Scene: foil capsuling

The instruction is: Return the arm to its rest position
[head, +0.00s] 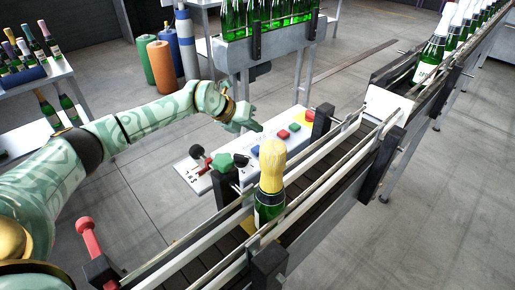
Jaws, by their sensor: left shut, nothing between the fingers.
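My left arm reaches in from the left in the head view. Its gripper (246,120) is shut and empty, held over the back edge of the control panel (196,182), near its coloured buttons. I cannot tell whether the fingertips touch the panel. The panel carries a blue button (271,147), a red button (283,134) and a green knob (223,162). A green bottle (268,207) with a gold foil capsule (272,168) stands upright on the conveyor in front of the panel, apart from the gripper. My right gripper is out of view.
The railed conveyor (328,190) runs from bottom left to upper right, with bottles (432,57) at its far end. A raised rack (265,42) of bottles stands behind the panel. Coloured cylinders (161,65) stand at the back left, near a bottle table (62,68). A red lever (88,236) is at lower left.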

